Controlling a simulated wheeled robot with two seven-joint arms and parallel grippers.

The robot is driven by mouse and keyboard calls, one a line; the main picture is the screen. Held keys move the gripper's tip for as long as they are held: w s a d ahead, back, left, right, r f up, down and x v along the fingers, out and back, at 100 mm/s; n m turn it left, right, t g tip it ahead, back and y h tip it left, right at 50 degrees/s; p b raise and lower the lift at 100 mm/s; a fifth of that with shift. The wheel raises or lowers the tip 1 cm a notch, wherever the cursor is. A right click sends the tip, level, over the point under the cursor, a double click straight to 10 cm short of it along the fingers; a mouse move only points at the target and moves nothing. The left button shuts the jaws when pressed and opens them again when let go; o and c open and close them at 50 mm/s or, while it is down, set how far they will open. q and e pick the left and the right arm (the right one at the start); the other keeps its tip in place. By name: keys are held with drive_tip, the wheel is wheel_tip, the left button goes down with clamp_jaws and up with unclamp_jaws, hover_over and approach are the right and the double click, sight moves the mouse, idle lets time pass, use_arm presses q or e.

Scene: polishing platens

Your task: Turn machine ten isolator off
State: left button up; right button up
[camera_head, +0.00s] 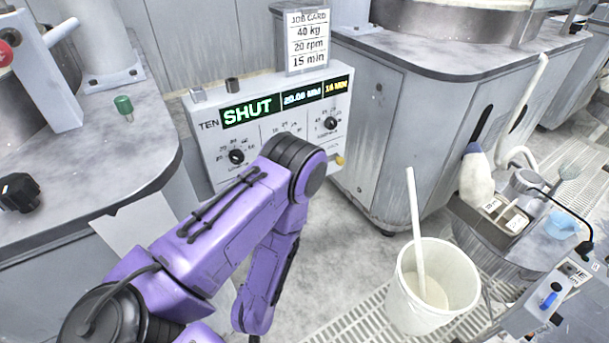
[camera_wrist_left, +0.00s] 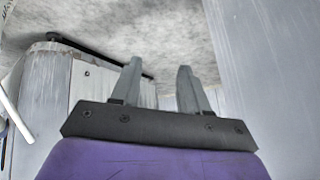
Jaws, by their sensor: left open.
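The control panel of machine ten (camera_head: 207,150) stands in the upper middle of the head view, marked TEN. Its display (camera_head: 250,111) reads SHUT, 20.00 rpm and 15 min. Two black dials (camera_head: 236,156) are on its face, and a yellow knob (camera_head: 339,160) is at its lower right. I cannot make out an isolator marked for machine ten; my purple left arm hides the panel's lower part. My left gripper (camera_wrist_left: 160,85) shows only in the left wrist view, open and empty between its grey fingers. Pale grey surfaces lie beyond it. My right gripper is not in view.
A job card (camera_head: 307,40) stands on the panel. A white bucket (camera_head: 408,290) with a stick stands on the floor grating at the right. A small box with a blue switch (camera_head: 548,298) is at the lower right. A bench (camera_head: 90,150) fills the left.

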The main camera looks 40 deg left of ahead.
use_arm(q)
drive_tip(key=w+a+f+m+t+y+b, duration=0.1)
drive_tip(key=w+f+y+b, duration=0.1)
drive_tip(key=w, duration=0.4)
drive_tip(key=w+a+f+m+t+y+b, duration=0.1)
drive_tip(key=w+a+f+t+b, duration=0.15)
drive_tip(key=w, duration=0.35)
drive_tip(key=w+r+y+b, duration=0.3)
drive_tip(key=w+b, duration=0.1)
drive_tip(key=w, duration=0.4)
drive_tip(key=w+r+y+b, duration=0.2)
drive_tip(key=w+y+b, duration=0.15)
drive_tip(key=w, duration=0.45)
drive_tip(key=w+d+r+n+g+y+b, duration=0.1)
drive_tip(key=w+d+r+g+y+b, duration=0.1)
drive_tip(key=w+d+r+b, duration=0.4)
drive_tip(key=x, duration=0.4)
drive_tip(key=r+x, duration=0.1)
drive_tip(key=x, duration=0.2)
drive_tip(key=r+x, duration=0.1)
drive_tip(key=x, duration=0.3)
drive_tip(key=shift+w+a, duration=0.15)
drive_tip(key=shift+w, duration=0.3)
drive_tip(key=shift+w+a, duration=0.15)
drive_tip(key=shift+a, duration=0.2)
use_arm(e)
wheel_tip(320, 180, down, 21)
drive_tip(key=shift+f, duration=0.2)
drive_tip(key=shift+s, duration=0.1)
